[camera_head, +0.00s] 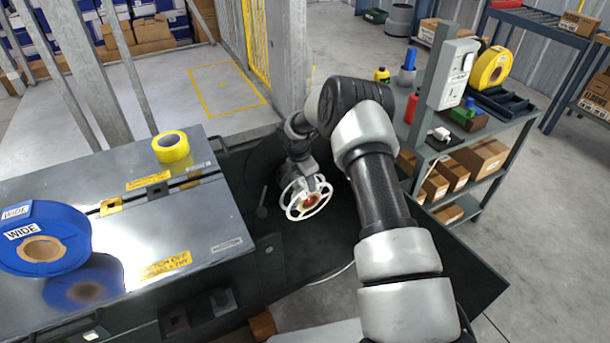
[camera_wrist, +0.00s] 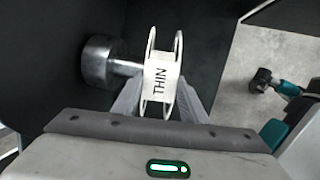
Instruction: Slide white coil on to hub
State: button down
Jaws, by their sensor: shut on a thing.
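The white coil (camera_wrist: 160,82), marked THIN, is a narrow spool with two thin flanges. It stands on edge between the two fingers of my gripper (camera_wrist: 162,100), which is shut on it. A metal hub (camera_wrist: 101,62), a thick cylinder with a thinner shaft, lies just left of the coil in the wrist view. The shaft's end meets the coil's left side; I cannot tell whether it enters the bore. In the head view the coil (camera_head: 292,211) shows as a spoked white ring with a reddish-brown centre, below my gripper (camera_head: 301,174).
A steel machine top (camera_head: 190,225) at left carries a blue WIDE coil (camera_head: 72,245) and a yellow roll (camera_head: 171,147). Dark panels surround my gripper.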

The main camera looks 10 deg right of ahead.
jog(key=s+d+r+p, duration=0.2)
jog(key=s+r+p, duration=0.4)
jog(key=s, duration=0.3)
jog(key=shift+s+d+p, duration=0.15)
jog(key=shift+d+p, duration=0.15)
jog(key=shift+p, duration=0.05)
dwell(1.8)
jog(key=shift+s+r, duration=0.1)
dwell(0.4)
